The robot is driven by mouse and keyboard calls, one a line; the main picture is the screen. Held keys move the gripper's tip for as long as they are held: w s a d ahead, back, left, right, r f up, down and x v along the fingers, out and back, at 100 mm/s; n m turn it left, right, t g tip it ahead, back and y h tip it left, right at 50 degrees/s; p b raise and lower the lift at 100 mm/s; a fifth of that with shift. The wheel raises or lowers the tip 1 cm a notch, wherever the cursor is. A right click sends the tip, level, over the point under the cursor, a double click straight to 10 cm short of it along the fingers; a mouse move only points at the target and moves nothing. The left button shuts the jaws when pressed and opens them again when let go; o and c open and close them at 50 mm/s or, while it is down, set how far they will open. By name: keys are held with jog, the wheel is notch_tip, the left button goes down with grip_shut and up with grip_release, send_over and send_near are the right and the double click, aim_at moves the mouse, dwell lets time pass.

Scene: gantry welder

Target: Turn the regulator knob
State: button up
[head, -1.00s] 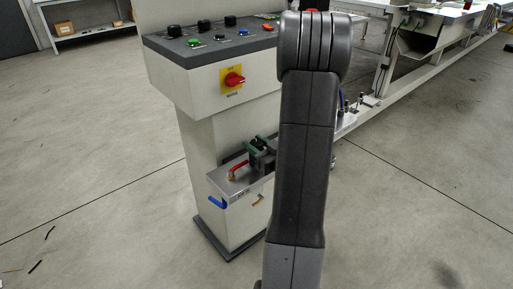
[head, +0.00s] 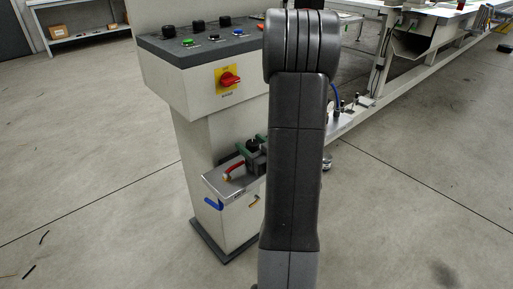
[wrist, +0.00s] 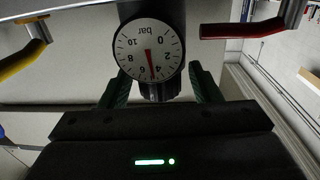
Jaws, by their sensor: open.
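The regulator's round pressure gauge (wrist: 149,50), marked in bar, faces the wrist camera with its numbers upside down. Its red needle points between 4 and 6. The black knob (wrist: 161,91) shows partly below the gauge in the wrist view. It also shows as a small dark shape (head: 253,143) above the metal ledge in the head view. My gripper (wrist: 160,78) is open, with one green finger on each side of the knob. Whether either finger touches it I cannot tell. In the head view my arm hides most of the gripper.
A red handle (wrist: 242,28) is right of the gauge and a yellow handle (wrist: 22,58) left in the wrist view. The head view shows a blue handle (head: 213,204) below the metal ledge (head: 222,189). A red rotary switch (head: 229,79) is on the console above.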

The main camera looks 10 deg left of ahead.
jog(key=p+v, duration=0.1)
jog(key=v, duration=1.2)
jog(key=shift+s+d, duration=0.25)
jog(key=shift+w+a, duration=0.1)
dwell(0.3)
jog(key=shift+b+x, duration=0.45)
jog(key=shift+x, duration=6.05)
jog(key=shift+p+v, duration=0.65)
jog(key=shift+v, duration=6.1)
jog(key=b+x, duration=0.1)
jog(key=x, duration=1.3)
jog(key=shift+a, duration=0.1)
jog(key=shift+w+r+n+g+y+p, duration=0.1)
jog(key=shift+n+g+y+p, duration=0.3)
jog(key=shift+g, duration=0.1)
jog(key=shift+n+g+y+p, duration=0.85)
jog(key=shift+n+g, duration=0.25)
jog(key=shift+g, duration=0.3)
jog(key=p+v, duration=0.1)
jog(key=v, duration=0.8)
